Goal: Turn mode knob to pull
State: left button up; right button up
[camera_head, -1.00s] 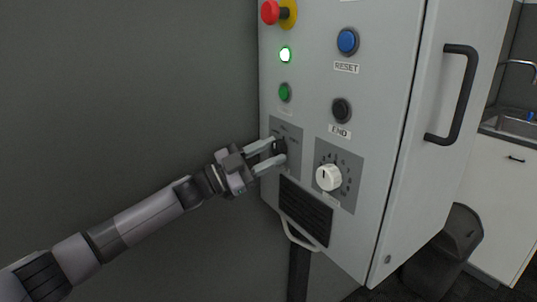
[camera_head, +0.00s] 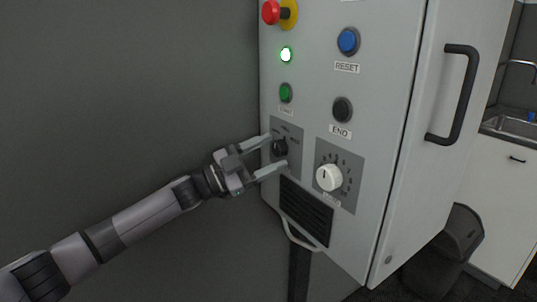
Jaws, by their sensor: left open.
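The black mode knob (camera_head: 280,148) sits on a grey label plate at the lower left of the control cabinet's front. My left gripper (camera_head: 279,151) is open, with one finger above the knob and one below it. The fingers look apart from the knob. The small lettering around the knob is too blurred to read surely. My right gripper is not in view.
The grey cabinet (camera_head: 385,60) also carries a white dial (camera_head: 329,178), a black END button (camera_head: 342,109), a blue RESET button (camera_head: 348,41), a green button (camera_head: 286,93) and a red emergency stop (camera_head: 271,12). A black door handle (camera_head: 464,95) sticks out at right.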

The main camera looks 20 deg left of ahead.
pick_arm(q)
jog(key=b+v, duration=0.1)
jog(key=v, duration=0.5)
jog(key=shift+s+a, duration=0.25)
jog(key=shift+a, duration=0.05)
jog(key=shift+f, duration=0.2)
jog(key=s+d+f+n+t+y+p, duration=0.1)
jog(key=s+d+f+n+y, duration=0.15)
jog(key=f, duration=0.45)
jog(key=s+d+f+n+t+y+p, duration=0.1)
jog(key=s+d+f+n+y, duration=0.1)
jog(key=s+f+n+y, duration=0.3)
jog(key=s+d+f+n+t+y, duration=0.1)
jog(key=s+d+f+n, duration=0.15)
jog(key=f, duration=0.55)
jog(key=s+a+f+n+g+y+p, duration=0.1)
jog(key=s+f+n+g+y, duration=0.1)
jog(key=s+f, duration=0.5)
jog(key=s+a+f+n+g+y+p, duration=0.1)
jog(key=s+f+n+g+y, duration=0.2)
jog(key=s+f, duration=0.4)
jog(key=s+y, duration=0.1)
jog(key=s, duration=0.4)
jog(key=shift+s+a+n+g, duration=0.3)
jog(key=shift+a+g, duration=0.1)
